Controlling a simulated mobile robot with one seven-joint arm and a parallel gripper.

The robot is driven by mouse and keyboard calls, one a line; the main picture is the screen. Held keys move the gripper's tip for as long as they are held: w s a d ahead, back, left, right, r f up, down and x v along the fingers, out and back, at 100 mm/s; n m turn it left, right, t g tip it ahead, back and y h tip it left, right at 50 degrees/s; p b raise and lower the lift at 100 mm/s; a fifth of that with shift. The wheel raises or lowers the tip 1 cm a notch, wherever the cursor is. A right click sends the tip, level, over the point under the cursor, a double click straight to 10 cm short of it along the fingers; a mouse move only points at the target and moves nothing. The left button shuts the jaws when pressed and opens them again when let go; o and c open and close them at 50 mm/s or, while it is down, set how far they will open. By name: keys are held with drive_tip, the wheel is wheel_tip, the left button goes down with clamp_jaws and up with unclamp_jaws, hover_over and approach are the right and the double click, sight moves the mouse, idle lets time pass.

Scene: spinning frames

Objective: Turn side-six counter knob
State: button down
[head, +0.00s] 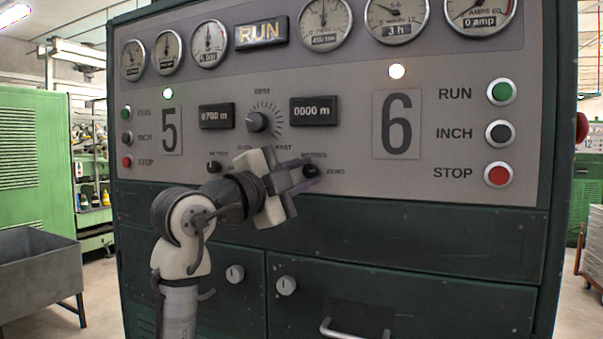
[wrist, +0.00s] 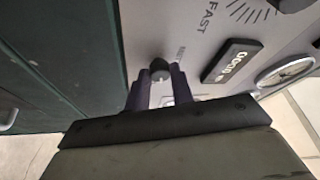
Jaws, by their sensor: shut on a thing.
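The side-six counter knob (head: 311,171) is a small black knob on the grey panel, below the side-six counter (head: 313,110), which reads 0000 m. My gripper (head: 307,174) reaches it from the left with its purple-grey fingers. In the wrist view the dark knob (wrist: 159,66) sits between the two fingertips (wrist: 160,74), and the fingers are shut on it. The same counter (wrist: 232,62) shows beside it there. The fingers partly hide the knob's sides and the lettering around it.
The side-five counter knob (head: 213,166) sits left, near my arm. A larger speed knob (head: 257,122) is above my gripper. RUN, INCH and STOP buttons (head: 497,174) are at the right. Green doors with a handle (head: 355,333) lie below.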

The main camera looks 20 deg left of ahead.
drive_tip(key=shift+r+m+g, duration=0.1)
drive_tip(key=shift+m+g, duration=0.3)
drive_tip(key=shift+m, duration=0.8)
drive_tip(key=shift+p, duration=0.3)
drive_tip(key=c, duration=1.2)
unclamp_jaws()
drive_tip(key=shift+a, duration=0.1)
drive_tip(key=b+v, duration=0.3)
drive_tip(key=v, duration=1)
drive_tip(key=shift+s+a, duration=0.2)
drive_tip(key=shift+s, duration=0.2)
